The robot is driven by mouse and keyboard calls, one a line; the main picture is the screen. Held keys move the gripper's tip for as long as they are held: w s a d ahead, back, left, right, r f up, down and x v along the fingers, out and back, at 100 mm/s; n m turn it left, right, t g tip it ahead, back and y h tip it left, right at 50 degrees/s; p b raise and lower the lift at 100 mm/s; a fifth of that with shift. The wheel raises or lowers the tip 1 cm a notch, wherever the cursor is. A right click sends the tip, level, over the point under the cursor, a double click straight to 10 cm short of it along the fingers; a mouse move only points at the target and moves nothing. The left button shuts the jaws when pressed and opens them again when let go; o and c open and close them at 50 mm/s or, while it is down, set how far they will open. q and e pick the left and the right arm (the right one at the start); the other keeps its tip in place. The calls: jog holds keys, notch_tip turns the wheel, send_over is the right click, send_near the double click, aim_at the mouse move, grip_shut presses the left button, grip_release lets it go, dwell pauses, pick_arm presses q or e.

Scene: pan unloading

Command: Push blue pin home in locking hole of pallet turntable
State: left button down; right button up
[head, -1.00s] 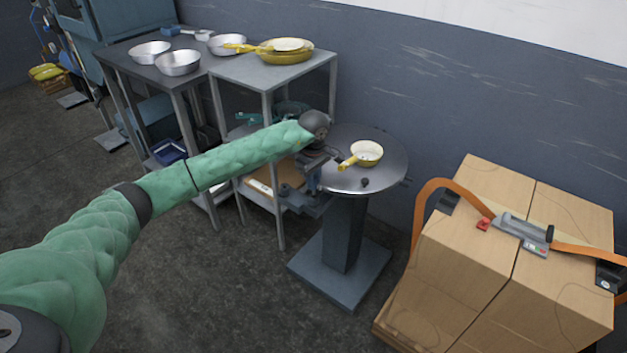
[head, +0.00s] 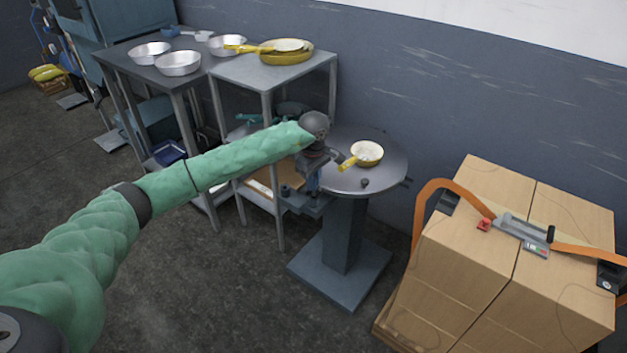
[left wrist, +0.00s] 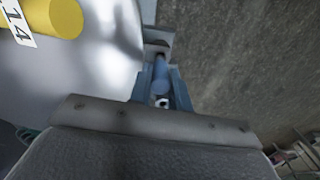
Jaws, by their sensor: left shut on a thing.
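The pallet turntable (head: 392,172) is a round grey disc on a dark pedestal, right of my left gripper. My left gripper (head: 312,182) is at its left edge, over a small bracket (head: 296,203). In the left wrist view the blue pin (left wrist: 160,76) lies lengthwise between blue-grey side pieces, pointing at a dark opening (left wrist: 158,47) in a grey fitting at the disc's rim. My left gripper is shut on the pin; the grip itself is largely hidden behind the grey gripper body. I cannot tell how deep the pin's tip sits. My right gripper is out of view.
A yellow-handled pan (head: 367,153) and a small dark knob (head: 365,182) are on the turntable. A grey shelf stand (head: 240,68) with yellow pans stands close behind my arm. Strapped cartons (head: 470,250) stand at the right. Open floor lies in front.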

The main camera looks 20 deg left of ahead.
pick_arm(q)
jog(key=shift+f+b, duration=1.35)
jog(key=shift+f, duration=0.4)
dwell(1.2)
jog(key=c, duration=1.3)
grip_release()
jog(key=shift+o, duration=0.3)
jog(key=shift+r, duration=0.15)
